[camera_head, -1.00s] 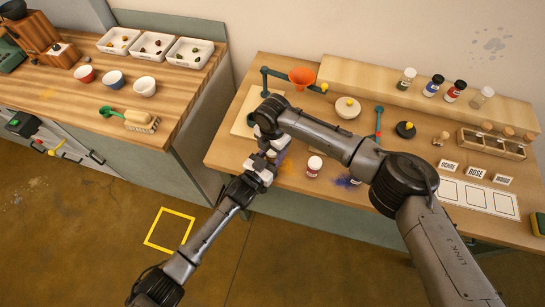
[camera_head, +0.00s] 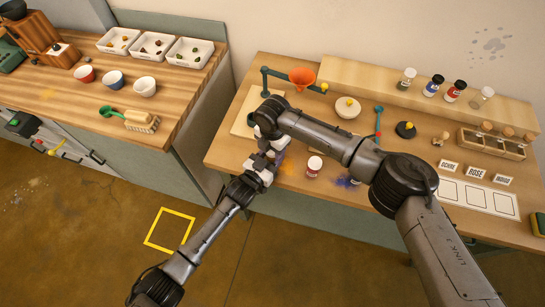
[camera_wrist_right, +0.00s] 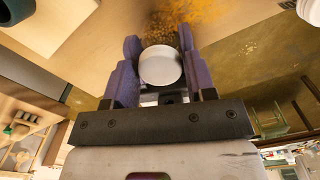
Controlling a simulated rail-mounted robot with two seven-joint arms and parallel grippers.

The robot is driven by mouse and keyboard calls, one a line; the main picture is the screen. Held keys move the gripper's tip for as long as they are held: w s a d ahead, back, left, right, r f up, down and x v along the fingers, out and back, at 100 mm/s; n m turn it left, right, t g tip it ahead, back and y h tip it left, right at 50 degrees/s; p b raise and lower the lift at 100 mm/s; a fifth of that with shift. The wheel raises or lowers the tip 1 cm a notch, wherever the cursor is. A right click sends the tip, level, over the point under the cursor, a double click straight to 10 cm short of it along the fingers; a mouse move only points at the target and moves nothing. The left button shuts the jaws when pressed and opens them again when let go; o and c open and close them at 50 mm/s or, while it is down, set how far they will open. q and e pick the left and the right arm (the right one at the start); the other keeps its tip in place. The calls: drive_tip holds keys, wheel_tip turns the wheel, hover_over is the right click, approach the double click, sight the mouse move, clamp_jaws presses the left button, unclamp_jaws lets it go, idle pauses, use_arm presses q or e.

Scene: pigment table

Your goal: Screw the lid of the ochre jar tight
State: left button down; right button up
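In the right wrist view a white round lid (camera_wrist_right: 161,67) sits between the two dark purple fingers of my right gripper (camera_wrist_right: 160,62). The fingers appear to press on its two sides. A brownish, ochre-speckled body, apparently the ochre jar (camera_wrist_right: 161,30), shows beyond the lid. In the head view my right gripper (camera_head: 264,157) meets my left gripper (camera_head: 257,166) at the table's front left edge. The grippers and wrists hide the jar there. Whether the left fingers are closed on the jar cannot be made out.
A white-lidded jar with a red label (camera_head: 314,166) stands just to the right, near ochre and blue powder stains. A funnel (camera_head: 302,77) on a stand, a white bowl (camera_head: 347,108) and a label card OCHRE (camera_head: 448,166) are farther back or right.

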drive_tip(key=shift+o, duration=1.4)
drive_tip(key=shift+r, duration=2.25)
drive_tip(key=shift+r, duration=1.75)
drive_tip(key=shift+c, duration=0.5)
drive_tip(key=shift+f, duration=4.05)
